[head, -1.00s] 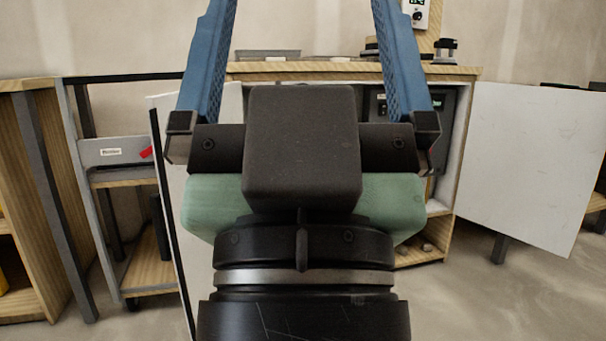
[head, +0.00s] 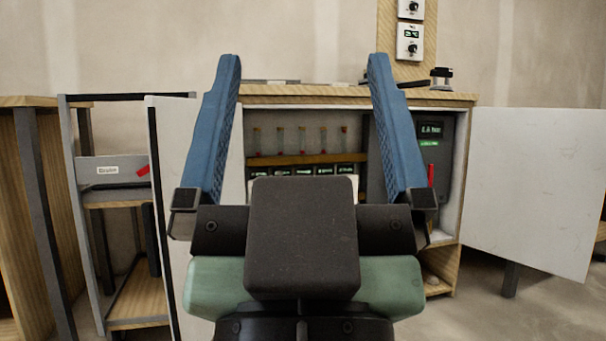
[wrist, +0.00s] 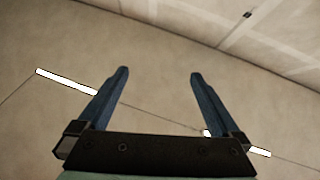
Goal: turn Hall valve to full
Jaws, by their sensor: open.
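The open cabinet (head: 350,95) holds a row of several upright clear tubes (head: 302,140) with red marks, above small dark displays (head: 303,171) with green text. To their right is a grey panel (head: 408,135) with a lit display (head: 430,130) and a red handle (head: 431,174), partly behind my right finger. I cannot read which valve is the Hall one; the lower part of the row is hidden by my gripper. My gripper (head: 304,62) is open and empty, in front of the cabinet. In the wrist view its fingers (wrist: 158,74) are apart against bare wall or ceiling.
A white door (head: 525,190) stands open at the right, another (head: 170,180) at the left. A grey-framed rack (head: 110,170) with a labelled box stands further left. Two dial units (head: 410,42) hang on a wooden board above. A dark-topped item (head: 441,78) stands on the cabinet top.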

